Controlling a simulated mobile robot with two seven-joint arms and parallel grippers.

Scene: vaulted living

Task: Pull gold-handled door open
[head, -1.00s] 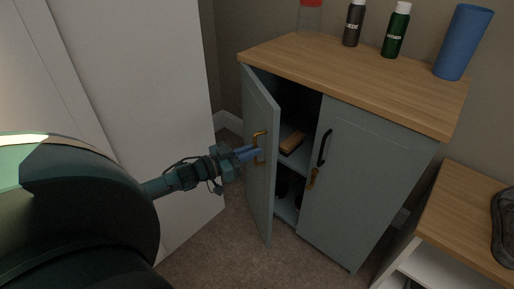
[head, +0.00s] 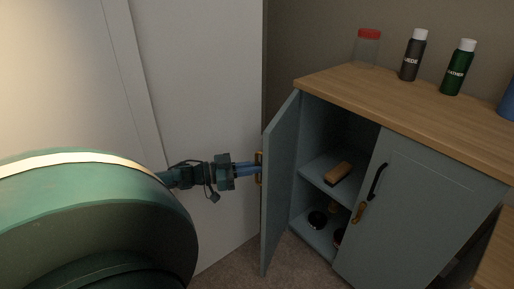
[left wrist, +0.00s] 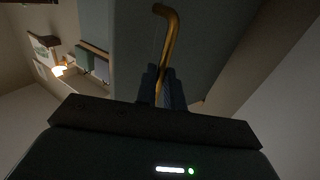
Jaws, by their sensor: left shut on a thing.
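The gold-handled door (head: 280,185) is the left door of a grey-blue cabinet. It stands wide open, swung out toward the left, with the shelves behind it showing. My left gripper (head: 256,169) is shut on the gold handle (head: 259,181) at the door's outer face. In the left wrist view the gold handle (left wrist: 169,40) runs down between the two blue fingers of my left gripper (left wrist: 164,88). My right gripper is in neither view.
The cabinet's right door (head: 420,205) is closed and has a black handle (head: 377,182). A brush (head: 339,172) lies on the shelf. Bottles, such as the green one (head: 457,70), stand on the wooden top (head: 410,100). A white panel (head: 215,70) stands close behind my left gripper.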

